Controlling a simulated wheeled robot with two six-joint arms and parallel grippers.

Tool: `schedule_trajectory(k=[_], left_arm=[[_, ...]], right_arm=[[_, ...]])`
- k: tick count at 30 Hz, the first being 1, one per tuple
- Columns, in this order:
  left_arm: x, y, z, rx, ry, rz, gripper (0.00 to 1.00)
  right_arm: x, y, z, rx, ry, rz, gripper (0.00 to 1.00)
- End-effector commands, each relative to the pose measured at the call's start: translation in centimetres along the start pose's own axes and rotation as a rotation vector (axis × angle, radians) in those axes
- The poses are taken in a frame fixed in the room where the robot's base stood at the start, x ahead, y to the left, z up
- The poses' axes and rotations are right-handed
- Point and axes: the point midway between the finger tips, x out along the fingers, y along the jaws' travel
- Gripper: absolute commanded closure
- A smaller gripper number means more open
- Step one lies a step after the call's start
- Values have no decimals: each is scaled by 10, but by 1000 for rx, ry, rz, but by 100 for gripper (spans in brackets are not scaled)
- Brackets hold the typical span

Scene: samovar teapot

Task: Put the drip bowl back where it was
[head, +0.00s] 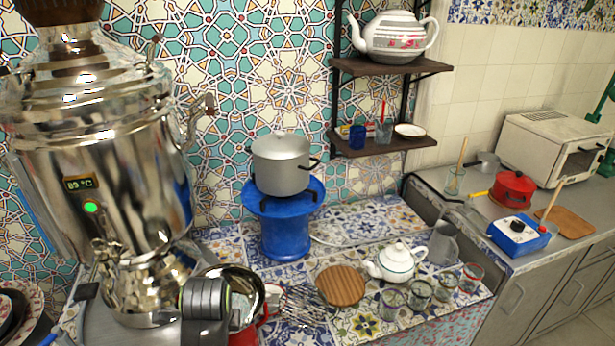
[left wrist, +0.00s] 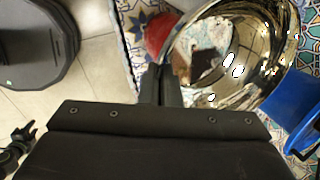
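The drip bowl (head: 252,283) is a shiny metal bowl just right of the samovar's foot in the head view. It fills the upper right of the left wrist view (left wrist: 268,85), its mirror inside showing. My left gripper (head: 210,297) is at its near left rim; in the left wrist view its fingers (left wrist: 162,85) are close together on the rim. The bowl's underside is hidden, so I cannot tell if it touches anything below. The silver samovar (head: 110,165) stands at the left, with a green light and an 89 °C display. My right gripper is not in view.
A blue stand (head: 285,235) with a grey pot (head: 281,165) is behind the bowl. Spoons, a round wooden board (head: 340,286), a white teapot (head: 396,262) and several glasses lie to the right. A red object (head: 243,337) shows under the bowl.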

Motion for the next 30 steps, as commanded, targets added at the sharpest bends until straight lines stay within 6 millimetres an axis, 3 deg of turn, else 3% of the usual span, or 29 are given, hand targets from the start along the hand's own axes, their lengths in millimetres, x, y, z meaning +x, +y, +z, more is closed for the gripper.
schedule_trajectory(k=[1, 9, 21, 30], left_arm=[[-22, 0, -76, -3, 189, -7, 100], [-11, 3, -77, -29, 276, -4, 100], [-23, -1, -74, -73, 419, 7, 100], [-24, -1, -68, -108, 516, 15, 100]], right_arm=[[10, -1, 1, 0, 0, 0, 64], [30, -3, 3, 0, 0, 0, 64], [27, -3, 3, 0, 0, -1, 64], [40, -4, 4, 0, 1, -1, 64]])
